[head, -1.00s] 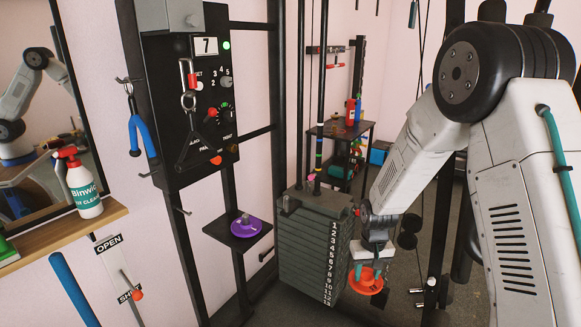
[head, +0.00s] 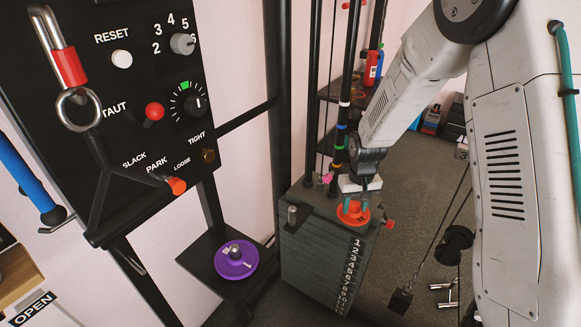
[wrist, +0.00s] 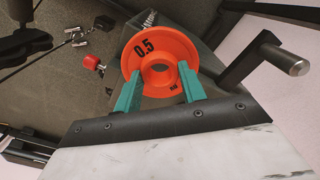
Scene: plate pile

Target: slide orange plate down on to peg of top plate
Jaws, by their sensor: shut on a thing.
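The orange plate (head: 345,218), marked 0.5, is pinched between the teal fingers of my gripper (head: 357,205). A grey upright peg (head: 292,214) stands at the top plate's left end, apart from the orange plate. A metal-ended piece in the wrist view (wrist: 286,60) appears to be this peg.
A purple plate (head: 223,265) sits around a post on a low black shelf (head: 195,257) to the left. Dark vertical rods (head: 345,110) rise behind the stack. A red knob (head: 389,223) sticks out at its right. A control panel (head: 125,90) fills the left.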

